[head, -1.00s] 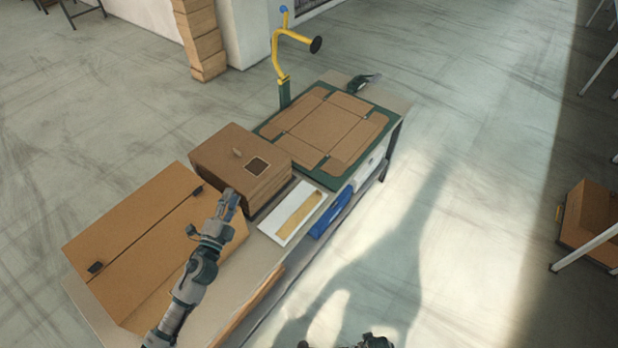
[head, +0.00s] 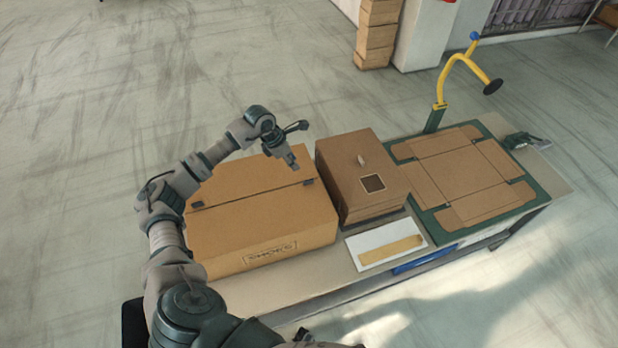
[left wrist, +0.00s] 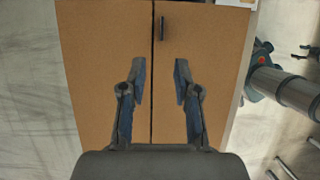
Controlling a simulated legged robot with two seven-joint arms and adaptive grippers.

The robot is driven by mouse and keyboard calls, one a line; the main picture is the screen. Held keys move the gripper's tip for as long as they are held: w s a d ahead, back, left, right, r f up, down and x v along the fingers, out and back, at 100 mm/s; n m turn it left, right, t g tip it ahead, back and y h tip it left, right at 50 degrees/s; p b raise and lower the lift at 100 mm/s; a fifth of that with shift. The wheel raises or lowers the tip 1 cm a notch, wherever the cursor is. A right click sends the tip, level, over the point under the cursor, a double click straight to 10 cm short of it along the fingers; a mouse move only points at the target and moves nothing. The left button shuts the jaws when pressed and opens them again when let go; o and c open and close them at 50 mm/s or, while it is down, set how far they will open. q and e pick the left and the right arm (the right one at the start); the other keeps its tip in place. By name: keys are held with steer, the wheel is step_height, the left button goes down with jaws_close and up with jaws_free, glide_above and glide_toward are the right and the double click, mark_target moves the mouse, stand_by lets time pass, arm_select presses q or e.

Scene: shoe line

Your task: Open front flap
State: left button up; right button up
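A cardboard box (head: 225,265) with a lettered front face stands at the left end of the table. Its top looks closed, with a front flap (head: 262,216) and a back flap (head: 235,182) meeting at a dark seam. A small dark clip sits near each end of the seam. My left gripper (head: 292,147) is above the top near its right end. In the left wrist view its fingers (left wrist: 160,72) are open and empty, one on each side of the seam. Dark prongs (left wrist: 305,52) at the right edge may be my right gripper; their state is unclear.
A brown box (head: 355,195) stands close to the right of the cardboard box. A white tray (head: 360,242) with a tan strip lies in front of it. Further right, a flat cardboard blank lies on a green board (head: 530,208), near a yellow bent stand (head: 450,75).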

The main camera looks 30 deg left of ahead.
arm_select(q)
steer(key=p, duration=0.1)
glide_toward(309, 180)
steer(key=x, duration=0.4)
steer(key=shift+w+d+f, duration=0.1)
steer(key=shift+d+f, duration=0.1)
steer(key=shift+f, duration=0.15)
steer(key=f, duration=0.2)
steer(key=w+f, duration=0.1)
steer(key=shift+a+f, duration=0.1)
steer(key=shift+f, duration=0.3)
steer(key=shift+w+f, duration=0.2)
steer(key=shift+f, duration=0.3)
steer(key=shift+d+r, duration=0.1)
steer(key=shift+d, duration=0.3)
steer(key=shift+c, duration=0.2)
steer(key=shift+d, duration=0.15)
jaws_close()
